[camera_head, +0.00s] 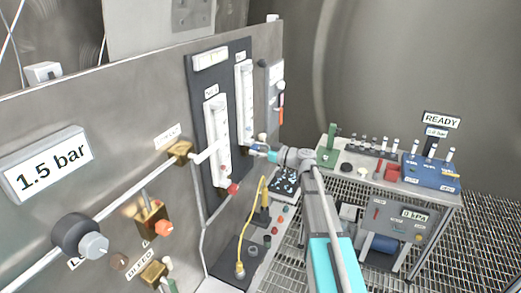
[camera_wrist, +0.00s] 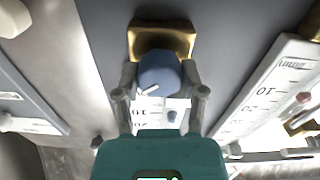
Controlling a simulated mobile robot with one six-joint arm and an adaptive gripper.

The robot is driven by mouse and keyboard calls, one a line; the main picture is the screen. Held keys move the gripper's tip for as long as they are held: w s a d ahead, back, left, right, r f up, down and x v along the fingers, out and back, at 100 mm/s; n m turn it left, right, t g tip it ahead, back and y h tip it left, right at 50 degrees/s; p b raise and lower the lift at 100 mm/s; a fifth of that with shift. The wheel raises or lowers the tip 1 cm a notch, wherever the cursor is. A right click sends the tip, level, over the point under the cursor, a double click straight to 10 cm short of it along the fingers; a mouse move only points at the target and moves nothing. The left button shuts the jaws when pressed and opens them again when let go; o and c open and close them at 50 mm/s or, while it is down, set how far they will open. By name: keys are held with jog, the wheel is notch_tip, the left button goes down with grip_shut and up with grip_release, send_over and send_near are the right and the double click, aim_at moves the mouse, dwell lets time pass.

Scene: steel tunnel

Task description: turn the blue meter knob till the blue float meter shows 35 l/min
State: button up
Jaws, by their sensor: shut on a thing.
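The blue meter knob (camera_wrist: 159,74) sits in front of a brass block (camera_wrist: 160,40) in the wrist view, with a white pointer line on its face. My gripper (camera_wrist: 162,80) is shut on it, one finger on each side. The blue float meter (camera_wrist: 152,104) shows upside down beyond the knob, partly hidden by my gripper. Its blue float (camera_wrist: 172,116) lies near the 10 and 20 marks; I cannot read it exactly. In the head view my gripper (camera_head: 262,150) is at the foot of the right-hand meter (camera_head: 244,100), and the knob is mostly hidden.
A second float meter (camera_head: 217,132) with a red knob (camera_head: 233,188) stands to the left; its red float (camera_wrist: 303,97) shows in the wrist view. A yellow cable (camera_head: 263,200) rises below my gripper. A bench (camera_head: 350,158) with instruments stands to the right.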

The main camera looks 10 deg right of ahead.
jog(key=shift+a, duration=0.1)
jog(key=m, duration=0.4)
jog(key=shift+w+m, duration=0.1)
jog(key=shift+m, duration=0.2)
jog(key=m, duration=0.4)
dwell(0.5)
jog(key=o, duration=1.1)
jog(key=shift+a, duration=0.1)
jog(key=shift+o, duration=0.2)
jog(key=v, duration=0.8)
